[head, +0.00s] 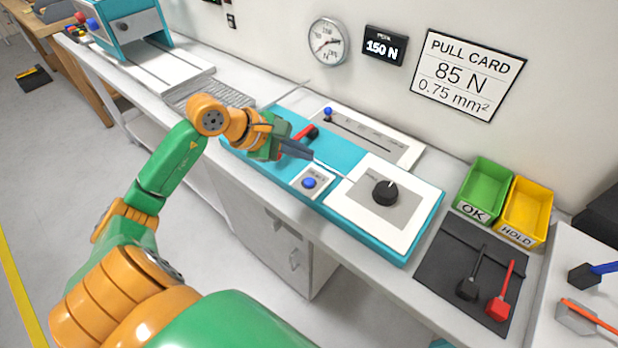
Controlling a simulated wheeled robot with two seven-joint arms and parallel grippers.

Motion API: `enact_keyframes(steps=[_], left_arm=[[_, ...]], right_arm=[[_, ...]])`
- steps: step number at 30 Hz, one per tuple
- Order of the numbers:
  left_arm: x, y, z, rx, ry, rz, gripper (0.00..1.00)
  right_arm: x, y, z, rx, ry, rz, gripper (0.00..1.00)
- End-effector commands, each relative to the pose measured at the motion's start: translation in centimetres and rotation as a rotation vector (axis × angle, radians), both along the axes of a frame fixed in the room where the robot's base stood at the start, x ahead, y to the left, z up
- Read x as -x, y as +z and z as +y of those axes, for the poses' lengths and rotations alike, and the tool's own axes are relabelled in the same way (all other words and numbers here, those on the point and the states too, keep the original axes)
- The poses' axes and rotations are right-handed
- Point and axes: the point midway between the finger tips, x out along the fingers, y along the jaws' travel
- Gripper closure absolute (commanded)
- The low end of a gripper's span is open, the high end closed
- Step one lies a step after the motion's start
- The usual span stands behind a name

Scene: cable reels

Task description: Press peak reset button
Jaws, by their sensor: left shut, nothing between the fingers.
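A blue round button (309,183) sits on a small pale plate at the front edge of the teal tester (262,172). The plate's lettering is too small to read. My left gripper (310,155) is shut and empty. In the picture its tips show just above and behind the button, apart from it. How high they are over the tester I cannot tell. A black display (384,46) on the wall reads 150 N. My right gripper is not in view.
A black knob (385,192) stands on the tester's white panel, right of the button. A red-handled part (307,132) lies close behind my left gripper. Green (486,172) and yellow (541,194) bins and a dark mat (430,272) with two tools are at the right.

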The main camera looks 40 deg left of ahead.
Motion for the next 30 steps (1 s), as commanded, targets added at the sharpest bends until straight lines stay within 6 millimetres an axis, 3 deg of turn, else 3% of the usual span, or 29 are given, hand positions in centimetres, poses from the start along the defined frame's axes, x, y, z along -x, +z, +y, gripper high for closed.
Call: enact_keyframes(steps=[6,10,30], left_arm=[[0.0,-4.1,0.0,-0.001,0.001,0.000,1.00],[0.0,-5.3,0.0,-0.001,0.000,0.000,1.00],[0.0,-5.2,0.0,0.000,0.000,0.000,1.00]], right_arm=[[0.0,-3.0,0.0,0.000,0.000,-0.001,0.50],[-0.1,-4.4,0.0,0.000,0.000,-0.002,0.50],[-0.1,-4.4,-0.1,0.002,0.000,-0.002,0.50]])
